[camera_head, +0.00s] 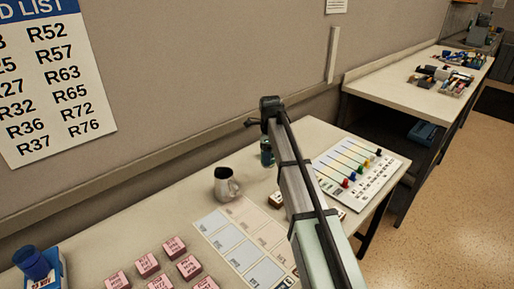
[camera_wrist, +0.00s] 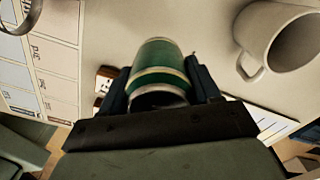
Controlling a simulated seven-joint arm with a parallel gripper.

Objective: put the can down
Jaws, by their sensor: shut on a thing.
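A green can (camera_wrist: 160,58) with a pale band and a metal rim is held between the two dark fingers of my gripper (camera_wrist: 160,85) in the wrist view. In the head view the can (camera_head: 266,153) shows as a small dark green piece beside my arm, partly hidden by it. It is over the far part of the white table (camera_head: 110,240), to the right of the mug. I cannot tell whether its base touches the table.
A printed sheet (camera_head: 235,240), pink blocks (camera_head: 147,264), a board with coloured pegs (camera_head: 355,168) and a blue cup (camera_head: 32,262) are on the table. A wall rises behind.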

